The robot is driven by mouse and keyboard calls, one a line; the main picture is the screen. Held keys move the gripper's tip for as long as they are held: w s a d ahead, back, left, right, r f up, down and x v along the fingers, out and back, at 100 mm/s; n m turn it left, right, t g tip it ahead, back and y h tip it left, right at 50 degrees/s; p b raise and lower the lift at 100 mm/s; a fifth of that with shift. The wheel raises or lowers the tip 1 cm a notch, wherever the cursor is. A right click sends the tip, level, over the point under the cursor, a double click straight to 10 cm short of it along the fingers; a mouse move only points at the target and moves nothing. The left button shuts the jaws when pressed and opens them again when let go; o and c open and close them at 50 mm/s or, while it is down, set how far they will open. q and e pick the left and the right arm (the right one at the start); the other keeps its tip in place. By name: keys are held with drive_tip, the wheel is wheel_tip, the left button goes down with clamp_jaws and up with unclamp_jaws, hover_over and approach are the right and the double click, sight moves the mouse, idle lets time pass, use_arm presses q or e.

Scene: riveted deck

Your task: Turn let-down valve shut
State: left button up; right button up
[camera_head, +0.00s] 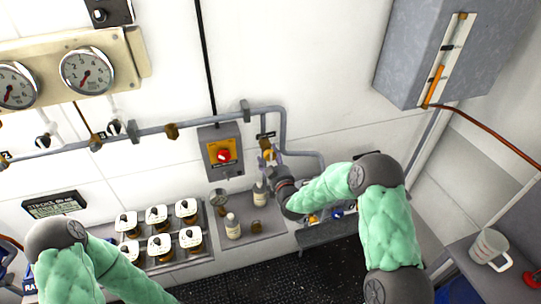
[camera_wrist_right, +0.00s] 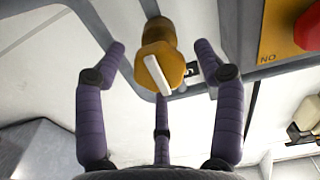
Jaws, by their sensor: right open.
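The valve (camera_head: 266,150) is a small yellow-brass fitting on the grey wall pipe, just right of the red-knob box. In the right wrist view the valve (camera_wrist_right: 162,50) has a white lever (camera_wrist_right: 155,74) slanting down across its front. My right gripper (camera_head: 281,180) is just below the valve in the head view and partly hides the area around it. In the wrist view my right gripper (camera_wrist_right: 161,50) is open, its purple fingers spread to either side of the valve with visible gaps. My left arm shows at lower left; its gripper is outside the picture.
A box with a red knob (camera_head: 223,156) on a yellow plate is close left of the valve. Bottles (camera_head: 232,226) stand on a shelf below, beside several lidded jars (camera_head: 158,215). Gauges (camera_head: 87,70) are upper left. A white mug (camera_head: 489,247) is at right.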

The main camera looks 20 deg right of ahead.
drive_tip(key=shift+w, duration=0.55)
drive_tip(key=c, duration=1.2)
drive_tip(key=shift+o, duration=0.2)
